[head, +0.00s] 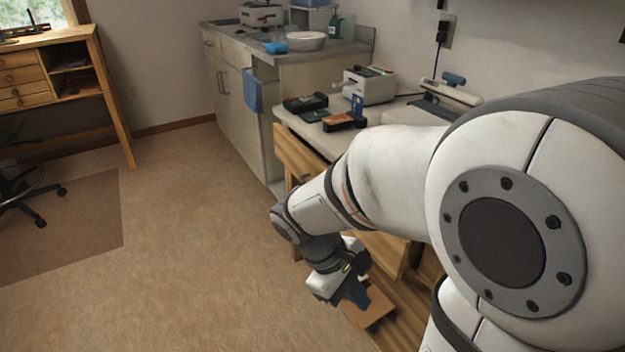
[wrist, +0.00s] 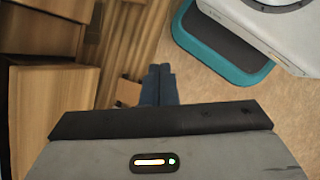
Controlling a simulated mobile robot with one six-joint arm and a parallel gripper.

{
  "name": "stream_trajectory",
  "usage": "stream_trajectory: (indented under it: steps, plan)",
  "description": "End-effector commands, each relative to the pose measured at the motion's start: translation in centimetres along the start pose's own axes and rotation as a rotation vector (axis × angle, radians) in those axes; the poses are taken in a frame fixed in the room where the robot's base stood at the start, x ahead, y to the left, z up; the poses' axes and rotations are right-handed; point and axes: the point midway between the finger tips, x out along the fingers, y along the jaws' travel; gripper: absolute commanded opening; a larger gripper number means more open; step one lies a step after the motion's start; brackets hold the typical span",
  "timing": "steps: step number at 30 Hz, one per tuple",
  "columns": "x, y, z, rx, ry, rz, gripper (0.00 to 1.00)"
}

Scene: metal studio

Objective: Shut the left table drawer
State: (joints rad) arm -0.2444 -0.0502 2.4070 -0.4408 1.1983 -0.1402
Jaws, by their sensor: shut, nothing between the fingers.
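The wooden table (head: 310,131) stands along the wall on the right, with a pale top. A wooden drawer front (head: 297,160) shows at its far left end; it appears to stand out from the table, but how far is hard to tell. My arm hides much of the table front. My gripper (head: 357,296) hangs low in front of the table, shut and empty, its dark blue fingers together. In the wrist view, the shut fingers (wrist: 159,72) point past wooden drawer boxes (wrist: 48,98) on the left. I see no contact with a drawer front.
A wooden panel (head: 375,308) lies close beside my gripper. Devices, including a black and orange one (head: 345,121), stand on the table. A grey-topped counter (head: 262,75) stands beyond it. The floor (head: 190,230) to the left is clear; a desk (head: 60,65) stands far left.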

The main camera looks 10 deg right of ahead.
Motion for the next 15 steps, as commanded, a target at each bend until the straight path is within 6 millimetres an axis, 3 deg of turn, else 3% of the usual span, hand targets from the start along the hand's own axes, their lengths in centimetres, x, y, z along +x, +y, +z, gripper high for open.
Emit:
stream_trajectory:
  steps: [5,10,15]
  plan:
    - [-0.4,1.7,-2.9,-0.352,-0.293,0.283,0.00]
    - [-2.7,2.6,-7.0,-0.606,-0.542,0.572,0.00]
    - [-5.3,1.9,-11.0,-0.750,-0.710,0.804,0.00]
